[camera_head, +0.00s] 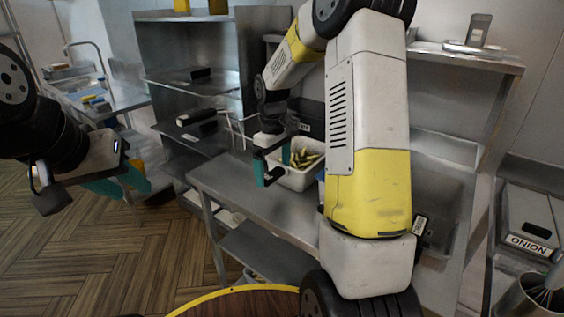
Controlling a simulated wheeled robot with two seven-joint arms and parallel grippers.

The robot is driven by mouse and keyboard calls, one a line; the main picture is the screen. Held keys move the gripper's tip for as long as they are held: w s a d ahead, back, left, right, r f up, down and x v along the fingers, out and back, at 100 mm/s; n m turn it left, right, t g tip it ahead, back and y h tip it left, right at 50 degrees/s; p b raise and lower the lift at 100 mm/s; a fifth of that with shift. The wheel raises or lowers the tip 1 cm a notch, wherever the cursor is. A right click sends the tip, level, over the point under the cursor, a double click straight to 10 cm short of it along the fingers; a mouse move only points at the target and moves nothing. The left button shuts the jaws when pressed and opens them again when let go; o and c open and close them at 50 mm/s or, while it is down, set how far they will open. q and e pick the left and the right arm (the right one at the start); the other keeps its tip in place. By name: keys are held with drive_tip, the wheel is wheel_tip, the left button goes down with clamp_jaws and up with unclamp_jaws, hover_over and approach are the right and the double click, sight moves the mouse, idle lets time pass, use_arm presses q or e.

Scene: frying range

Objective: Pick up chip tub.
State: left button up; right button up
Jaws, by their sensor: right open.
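The chip tub (294,181) is a white tub holding yellow-green chips, standing on the steel counter in the middle of the view. My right gripper (272,161) is open, with one teal fingertip in front of the tub's left side and the other near its back left rim. I cannot tell whether either finger touches the tub. Part of the tub's right side is hidden behind my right arm. My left gripper (119,184) is at the left, away from the counter and over the floor. Its teal fingers show, but their gap is unclear.
A steel counter (240,188) bears the tub, with clear room at its front left. A dark box (308,117) stands behind the tub. A steel shelf rack (195,85) stands behind to the left. A container labelled ONION (528,222) is at the right.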

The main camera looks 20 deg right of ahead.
drive_tip(key=shift+c, duration=0.4)
drive_tip(key=shift+r, duration=0.1)
drive_tip(key=c, duration=1.6)
